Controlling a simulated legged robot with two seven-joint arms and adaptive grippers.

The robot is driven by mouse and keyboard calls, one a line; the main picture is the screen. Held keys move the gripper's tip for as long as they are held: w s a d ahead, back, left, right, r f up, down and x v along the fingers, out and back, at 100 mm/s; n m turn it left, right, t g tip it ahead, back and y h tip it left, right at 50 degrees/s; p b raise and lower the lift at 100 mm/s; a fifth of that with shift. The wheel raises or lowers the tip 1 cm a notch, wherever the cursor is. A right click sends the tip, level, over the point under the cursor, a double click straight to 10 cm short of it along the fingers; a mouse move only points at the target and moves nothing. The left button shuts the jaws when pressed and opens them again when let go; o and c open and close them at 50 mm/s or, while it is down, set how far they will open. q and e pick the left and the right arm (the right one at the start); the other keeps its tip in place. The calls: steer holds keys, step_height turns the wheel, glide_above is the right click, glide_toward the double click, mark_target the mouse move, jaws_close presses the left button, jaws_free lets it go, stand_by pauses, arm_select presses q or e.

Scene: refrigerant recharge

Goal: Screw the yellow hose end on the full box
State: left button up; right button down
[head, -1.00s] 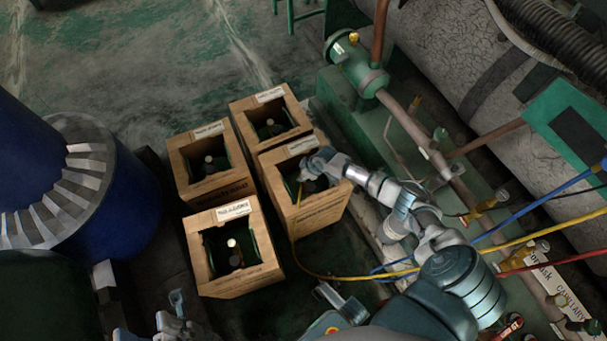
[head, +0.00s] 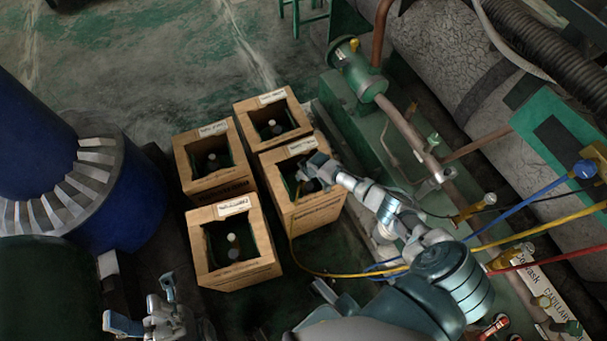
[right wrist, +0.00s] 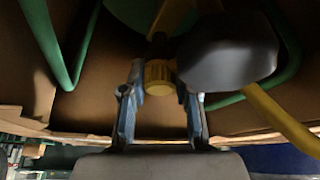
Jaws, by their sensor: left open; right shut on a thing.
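My right gripper (head: 310,172) is down inside the opening of the right-hand cardboard box (head: 315,213) of the group. In the right wrist view its two fingers (right wrist: 160,84) are shut on a ribbed yellow hose end (right wrist: 158,72). A dark rounded part (right wrist: 228,52) sits right beside it and hides some of the surroundings. The yellow hose (head: 325,275) runs out over the box's near side and off to the right. I cannot tell whether the hose end is threaded on. My left gripper (head: 145,318) is open and empty at the bottom left, apart from the boxes.
Three more open boxes, at the back (head: 243,107), left (head: 183,160) and front (head: 212,278), each hold a cylinder. A blue machine (head: 125,190) stands left. Green pipework (head: 365,100) and blue, yellow and red hoses lie right. Floor behind the boxes is clear.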

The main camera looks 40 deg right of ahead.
steer(key=shift+s+f, duration=0.15)
steer(key=shift+m+p, duration=0.3)
steer(key=shift+a+m+h+p, duration=0.1)
steer(key=shift+m+h+p, duration=0.35)
steer(key=shift+m, duration=0.15)
steer(key=c, duration=0.8)
jaws_free()
steer(key=shift+o, duration=0.2)
